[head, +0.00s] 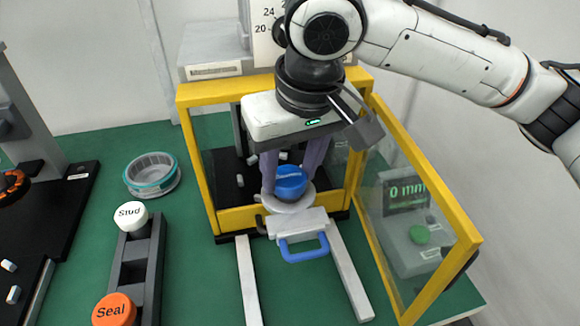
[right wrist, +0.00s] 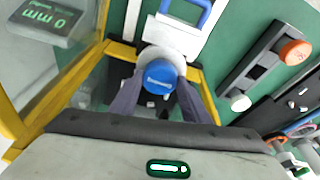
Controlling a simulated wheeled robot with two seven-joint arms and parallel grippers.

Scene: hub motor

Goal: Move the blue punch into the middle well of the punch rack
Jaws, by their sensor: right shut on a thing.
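The blue punch (head: 291,182) has a round blue cap with small lettering. It also shows in the right wrist view (right wrist: 160,76). My right gripper (head: 288,190) is shut on it, one finger on each side, at the front opening of the yellow frame. A pale round piece shows just under the blue cap; I cannot tell whether the punch touches what is below. The dark punch rack (head: 140,250) lies to the left. The white "Stud" punch (head: 130,215) is in its far well and the orange "Seal" punch (head: 115,309) in its near well. The middle well looks empty. My left gripper is out of view.
The yellow-framed guard (head: 189,150) has its clear door (head: 445,210) swung open at right. A white slide with a blue handle (head: 304,247) sits between two pale rails. Green table is free between rack and rails.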

